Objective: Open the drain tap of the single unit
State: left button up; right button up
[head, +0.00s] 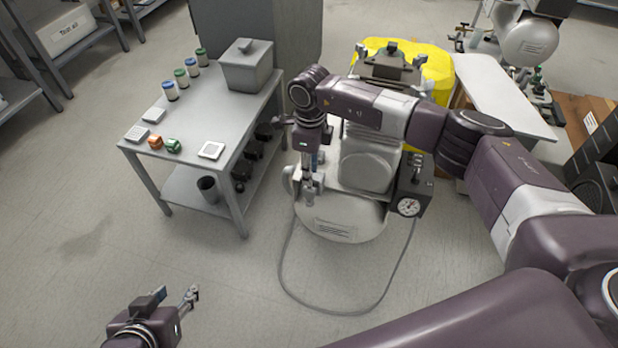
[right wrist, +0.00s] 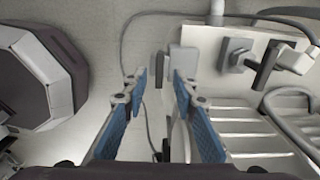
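The single unit is a compressor with a pale tank (head: 340,222), a label on its front and a round gauge (head: 409,207) on a dark box at its right. My right gripper (head: 312,193) reaches down at the tank's left front side. In the right wrist view its blue-padded fingers (right wrist: 155,82) are apart with nothing gripped. A pale block (right wrist: 183,62) shows just beyond the fingertips. A dark grey fitting with a lever (right wrist: 262,62) shows to their right. I cannot tell which part is the drain tap. My left gripper (head: 176,296) is open and empty, low over the floor.
A grey table (head: 205,120) with jars, small boxes and a lidded bin (head: 248,65) stands left of the unit. A grey hose (head: 345,312) loops on the floor in front. A yellow patch (head: 437,68) lies behind. The floor at front left is clear.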

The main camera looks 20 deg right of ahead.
pick_arm(q)
jog(key=shift+w+d+r+t+h, duration=0.15)
jog(key=shift+w+d+r+t, duration=0.25)
jog(key=shift+w+r, duration=0.3)
jog(key=shift+w+d+r+t+h, duration=0.15)
jog(key=shift+w+r+t, duration=0.35)
jog(key=shift+w, duration=0.3)
pick_arm(e)
jog(key=shift+a+f, duration=0.1)
jog(key=shift+f, duration=1.3)
grip_shut()
